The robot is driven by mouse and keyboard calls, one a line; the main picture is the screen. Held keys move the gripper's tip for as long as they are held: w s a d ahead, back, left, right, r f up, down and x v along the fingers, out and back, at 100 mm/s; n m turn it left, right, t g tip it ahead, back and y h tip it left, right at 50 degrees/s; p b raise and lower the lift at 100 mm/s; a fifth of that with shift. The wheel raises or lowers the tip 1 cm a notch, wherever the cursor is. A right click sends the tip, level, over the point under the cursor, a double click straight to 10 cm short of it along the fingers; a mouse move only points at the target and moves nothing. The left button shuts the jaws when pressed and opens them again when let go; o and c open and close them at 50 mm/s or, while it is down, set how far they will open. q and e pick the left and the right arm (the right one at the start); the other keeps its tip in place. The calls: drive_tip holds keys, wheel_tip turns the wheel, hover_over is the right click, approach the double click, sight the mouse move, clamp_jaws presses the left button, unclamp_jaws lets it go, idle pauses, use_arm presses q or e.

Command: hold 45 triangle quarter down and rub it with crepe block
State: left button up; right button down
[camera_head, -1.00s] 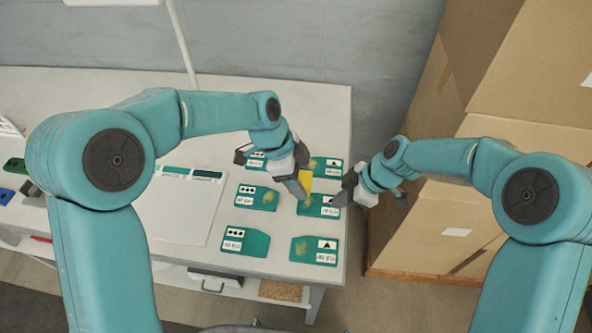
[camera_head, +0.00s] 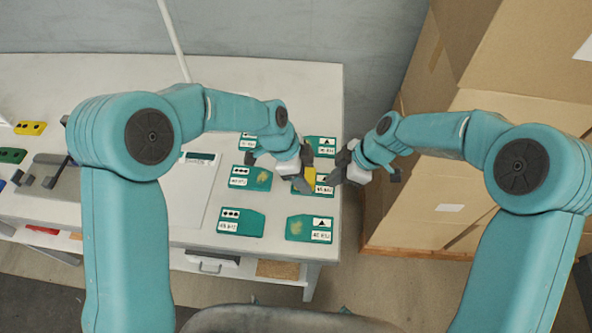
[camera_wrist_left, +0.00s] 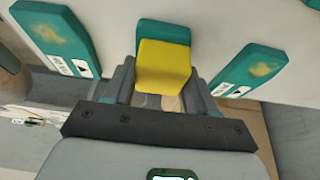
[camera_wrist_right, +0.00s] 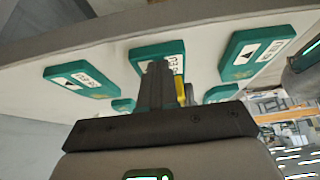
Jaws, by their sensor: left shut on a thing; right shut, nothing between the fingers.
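The middle green quarter in the right column (camera_head: 325,190) carries a white label with a triangle; its number is too small to read surely. My left gripper (camera_head: 303,177) is shut on the yellow crepe block (camera_head: 310,179), which is over this quarter's left part. In the left wrist view the block (camera_wrist_left: 163,65) covers much of the quarter (camera_wrist_left: 160,27). My right gripper (camera_head: 336,179) is shut and empty at the quarter's right end. In the right wrist view its fingertips (camera_wrist_right: 158,68) overlap the quarter (camera_wrist_right: 147,50); I cannot tell whether they press it.
Triangle quarters with yellowish smudges lie behind (camera_head: 321,146) and in front (camera_head: 296,229). Three-dot quarters (camera_head: 241,222) form the column to the left. Cardboard boxes (camera_head: 450,170) stand close right of the white table (camera_head: 200,237). A pale mat lies left of the quarters.

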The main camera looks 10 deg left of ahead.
use_arm(q)
drive_tip(key=shift+a+f, duration=0.1)
drive_tip(key=shift+a, duration=1.3)
use_arm(e)
drive_tip(key=shift+s+f, duration=0.15)
drive_tip(key=shift+f, duration=0.1)
use_arm(q)
drive_tip(key=shift+d, duration=1.5)
drive_tip(key=shift+d+r, duration=0.15)
drive_tip(key=shift+r, duration=3.95)
